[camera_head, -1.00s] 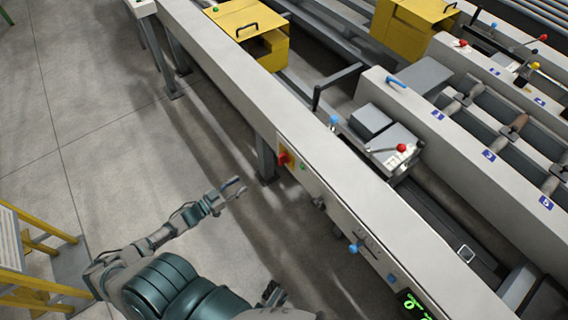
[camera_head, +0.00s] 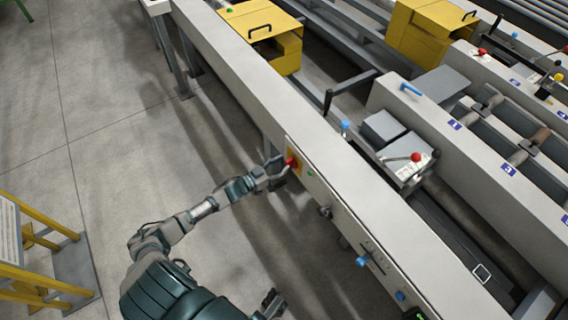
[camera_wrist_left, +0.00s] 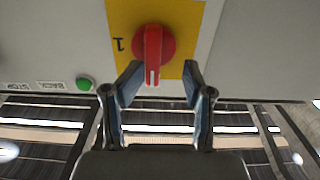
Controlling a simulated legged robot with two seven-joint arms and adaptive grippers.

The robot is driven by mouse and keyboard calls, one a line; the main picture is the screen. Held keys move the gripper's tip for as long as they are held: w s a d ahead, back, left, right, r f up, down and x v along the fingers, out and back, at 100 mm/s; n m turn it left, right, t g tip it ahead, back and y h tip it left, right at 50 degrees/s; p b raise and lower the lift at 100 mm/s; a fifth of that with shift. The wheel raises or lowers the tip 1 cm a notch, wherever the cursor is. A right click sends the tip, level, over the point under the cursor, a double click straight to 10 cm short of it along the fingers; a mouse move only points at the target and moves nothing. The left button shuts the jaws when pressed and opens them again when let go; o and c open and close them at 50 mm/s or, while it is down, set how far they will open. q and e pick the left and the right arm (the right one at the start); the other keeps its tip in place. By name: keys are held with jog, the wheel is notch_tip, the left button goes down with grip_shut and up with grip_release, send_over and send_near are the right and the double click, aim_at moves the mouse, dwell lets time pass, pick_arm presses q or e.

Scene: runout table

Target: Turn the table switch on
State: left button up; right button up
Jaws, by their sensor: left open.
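The table switch is a red rotary knob (camera_wrist_left: 153,50) on a yellow plate (camera_wrist_left: 190,20). In the wrist view its white mark points down the picture, and a "1" is printed on the plate to its left. In the head view the red knob (camera_head: 292,162) is on the long table's side panel. My left gripper (camera_head: 279,170) is right at the switch, its fingers partly hiding the plate. In the wrist view its open fingers (camera_wrist_left: 161,80) stand on either side of the knob's lower end; contact is unclear. My right gripper (camera_head: 272,303) is low in the picture, its jaws unclear.
A green button (camera_wrist_left: 85,83) is beside the switch on the panel. The long grey table (camera_head: 350,190) runs diagonally, with blue knobs (camera_head: 362,261) farther along its side. A yellow stand (camera_head: 40,270) is at the lower left. The floor between is clear.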

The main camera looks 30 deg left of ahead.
aim_at(290, 164)
pick_arm(q)
jog(key=shift+w+d+r, duration=0.35)
jog(key=shift+w+d, duration=0.3)
jog(key=shift+d, duration=0.45)
jog(key=shift+a+r, duration=0.1)
pick_arm(e)
jog(key=shift+w+d+f, duration=0.1)
jog(key=shift+w+d, duration=0.3)
jog(key=shift+d, duration=0.25)
